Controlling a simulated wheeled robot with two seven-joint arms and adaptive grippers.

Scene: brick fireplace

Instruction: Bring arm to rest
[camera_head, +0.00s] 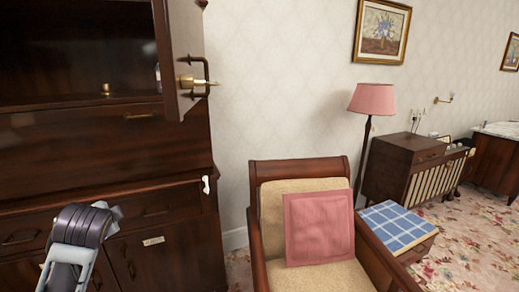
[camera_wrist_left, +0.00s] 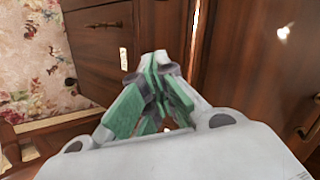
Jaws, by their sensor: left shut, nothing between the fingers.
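My left arm (camera_head: 82,225) comes in at the lower left of the head view, in front of the dark wooden cabinet (camera_head: 180,252). Its fingertips cannot be made out there. In the left wrist view my left gripper (camera_wrist_left: 158,68) has green and grey fingers that meet at the tips, with nothing between them. Cabinet wood (camera_wrist_left: 262,70) lies beyond and to the right of the fingers. My right gripper is in neither view.
An armchair (camera_head: 300,168) with a pink cushion (camera_head: 320,228) stands right of the cabinet. Flowered carpet (camera_wrist_left: 30,45) shows at the left of the wrist view.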

